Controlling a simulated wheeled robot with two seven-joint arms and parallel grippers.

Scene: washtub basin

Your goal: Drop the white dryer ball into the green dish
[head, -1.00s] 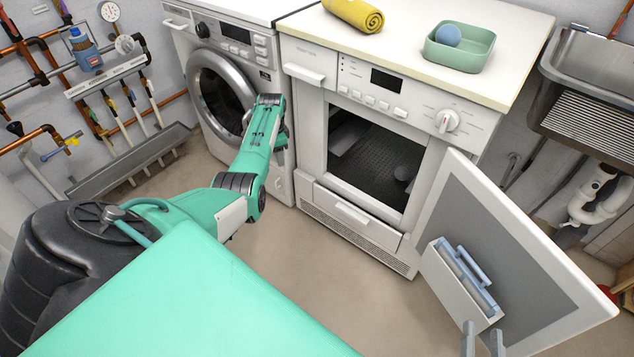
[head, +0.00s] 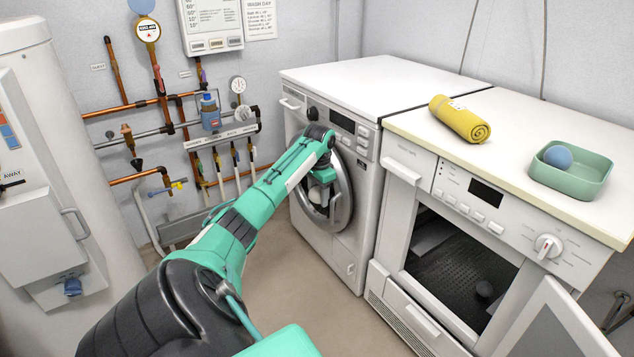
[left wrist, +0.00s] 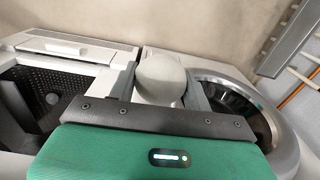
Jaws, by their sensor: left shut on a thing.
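The white dryer ball (head: 317,196) is held in my left gripper (head: 322,184), in front of the washer's round door. In the left wrist view the ball (left wrist: 160,77) sits between the two fingers of the left gripper (left wrist: 163,85), which is shut on it. The green dish (head: 594,184) stands on the cream worktop of the dryer at the right, well away from the gripper. A blue ball (head: 558,157) lies in the dish. My right gripper is not in view.
A rolled yellow towel (head: 461,119) lies on the worktop left of the dish. The dryer's door (head: 560,325) hangs open, and a dark grey ball (head: 484,289) lies inside the drum. The washer (head: 345,130) stands left of the dryer. Pipes (head: 150,130) line the wall.

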